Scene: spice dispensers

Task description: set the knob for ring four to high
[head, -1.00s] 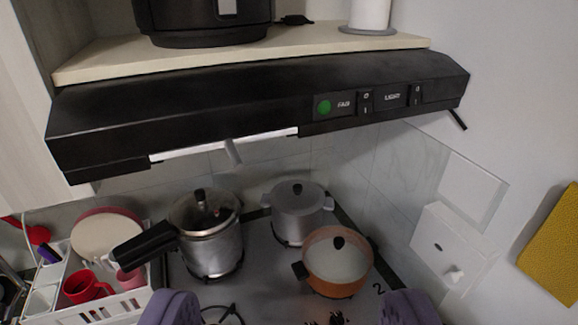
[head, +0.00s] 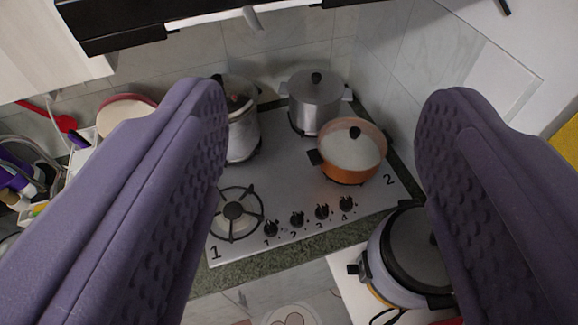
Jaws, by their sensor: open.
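The steel stove top (head: 290,205) lies below and ahead of my gripper. A row of black knobs labelled 1 to 4 runs along its front edge; the knob for ring four (head: 346,204) is the rightmost. Its pointer setting is too small to read. My gripper (head: 325,110) is open, its two purple fingers wide apart and nothing between them. The knobs show between the fingers, well beyond them. An orange pot (head: 350,168) stands behind knob four, near the large 2. The front left burner (head: 233,212) is bare.
A grey pot (head: 313,100) stands at the back right, and a pressure cooker (head: 241,135) at the back left, partly hidden by my left finger. A rice cooker (head: 400,258) stands at the front right. The range hood (head: 120,28) hangs above.

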